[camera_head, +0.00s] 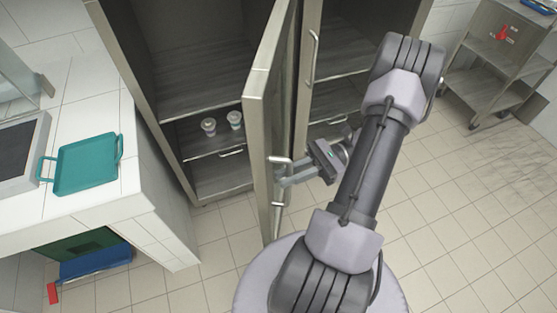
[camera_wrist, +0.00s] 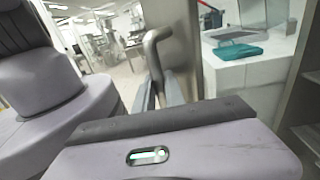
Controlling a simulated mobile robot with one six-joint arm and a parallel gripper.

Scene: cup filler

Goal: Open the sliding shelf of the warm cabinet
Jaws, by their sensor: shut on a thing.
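The warm cabinet (camera_head: 88,12) is tall and metal, with its left door (camera_head: 260,150) swung wide open toward me. Inside, a low grey shelf (camera_head: 185,150) has a small bar handle (camera_head: 231,153) at its front and looks pushed in. My gripper (camera_head: 285,181) is shut on the vertical bar handle (camera_head: 280,160) of the open door, on the door's outer face. In the wrist view the bent handle (camera_wrist: 153,48) runs down between my fingers (camera_wrist: 160,92). The lower part of the grip is hidden by my gripper body.
Two small cups (camera_head: 208,126) (camera_head: 235,119) stand on the low shelf. A white counter with a teal tray (camera_head: 88,165) stands at left. A metal cart (camera_head: 490,75) stands at far right. The tiled floor at right is clear.

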